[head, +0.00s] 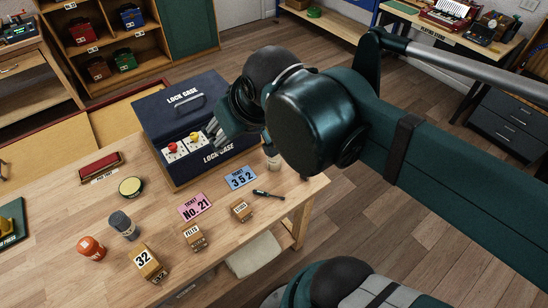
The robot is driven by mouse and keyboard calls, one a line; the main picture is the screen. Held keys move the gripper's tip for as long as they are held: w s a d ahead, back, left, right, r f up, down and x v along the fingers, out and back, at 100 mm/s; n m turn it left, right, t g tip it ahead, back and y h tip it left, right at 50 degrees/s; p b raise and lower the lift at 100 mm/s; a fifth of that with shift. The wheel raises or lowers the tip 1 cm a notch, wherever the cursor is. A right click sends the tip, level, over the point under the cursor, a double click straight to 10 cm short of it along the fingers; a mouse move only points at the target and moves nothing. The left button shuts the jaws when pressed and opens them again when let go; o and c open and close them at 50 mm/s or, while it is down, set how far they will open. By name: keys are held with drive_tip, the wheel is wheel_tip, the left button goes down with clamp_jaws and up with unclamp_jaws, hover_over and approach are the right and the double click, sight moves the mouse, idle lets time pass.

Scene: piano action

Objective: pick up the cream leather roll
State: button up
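A cream, soft-looking bundle (253,255) shows at the bench's front edge, below the top, partly hidden by it; I cannot tell for certain that it is the leather roll. A small pale upright object (273,161) stands on the bench right of the lock case, partly hidden by my arm.
Open floor lies right of the bench.

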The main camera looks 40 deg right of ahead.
drive_tip(key=w+d+g+b, duration=0.25)
drive_tip(key=w+d, duration=0.45)
drive_tip(key=d, duration=0.4)
drive_tip(key=m+b, duration=0.1)
drive_tip(key=b, duration=0.1)
hover_over(274, 164)
drive_tip(key=w+d, duration=0.1)
drive_tip(key=w, duration=0.1)
drive_tip(key=f, duration=2.7)
drive_tip(key=shift+s+d+f, duration=0.1)
drive_tip(key=shift+d+f, duration=0.15)
drive_tip(key=shift+f, duration=0.75)
drive_tip(key=shift+x, duration=1.3)
drive_tip(key=shift+f+b, duration=0.1)
drive_tip(key=shift+b, duration=0.2)
drive_tip(key=shift+b+x, duration=0.8)
drive_tip(key=shift+x, duration=1.75)
